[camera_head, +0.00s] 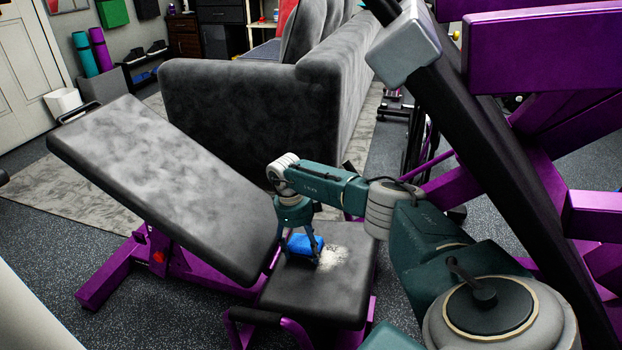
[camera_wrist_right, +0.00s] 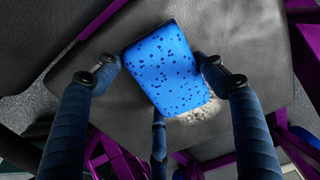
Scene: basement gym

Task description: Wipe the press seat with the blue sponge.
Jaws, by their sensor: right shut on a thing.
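The blue sponge (camera_head: 305,244) is between the fingers of my right gripper (camera_head: 302,254), low over the press seat (camera_head: 300,295). The seat is a dark grey pad on a purple frame, and a pale powdery patch (camera_head: 332,258) lies on it just right of the sponge. In the right wrist view the sponge (camera_wrist_right: 170,68) shows dark blue specks, with the fingers around it and the patch (camera_wrist_right: 200,122) partly showing beside it. I cannot tell whether the sponge touches the seat. My left gripper is not in view.
The raised backrest (camera_head: 165,180) slopes up to the left of the seat. A grey sofa (camera_head: 250,115) stands behind. A large purple and black machine (camera_head: 545,60) fills the right side, close to my right arm. Speckled floor (camera_head: 50,235) is open at the left.

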